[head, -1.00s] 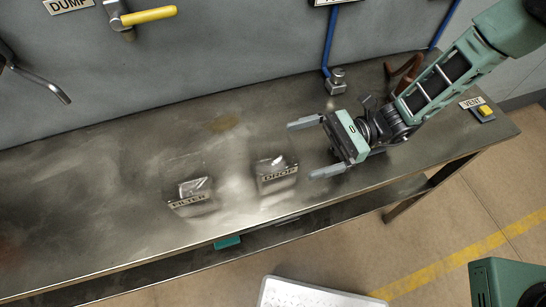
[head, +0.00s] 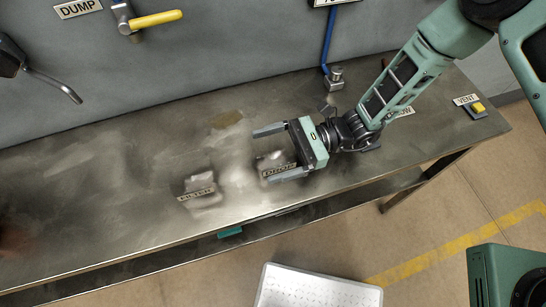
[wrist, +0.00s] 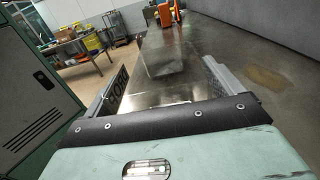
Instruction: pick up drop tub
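The drop tub (head: 270,159) is a small clear, shiny tub with a DROP label, standing on the metal bench. My gripper (head: 264,156) comes in from the right, its two grey fingers wide apart. In the head view the tub shows between them, with its label close beside the near finger; whether they touch is unclear. In the wrist view the label (wrist: 117,91) shows edge-on by the left finger, and the gap (wrist: 165,85) between the fingers is wide. The tub's clear walls are hard to make out there.
A similar clear tub labelled FILTER (head: 198,188) stands just left of the drop tub. A blue-hosed valve fitting (head: 333,78) and a yellow VENT button (head: 478,108) are on the bench (head: 90,190). A yellow-handled DUMP tap (head: 150,19) is on the wall. The bench's left side is largely clear.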

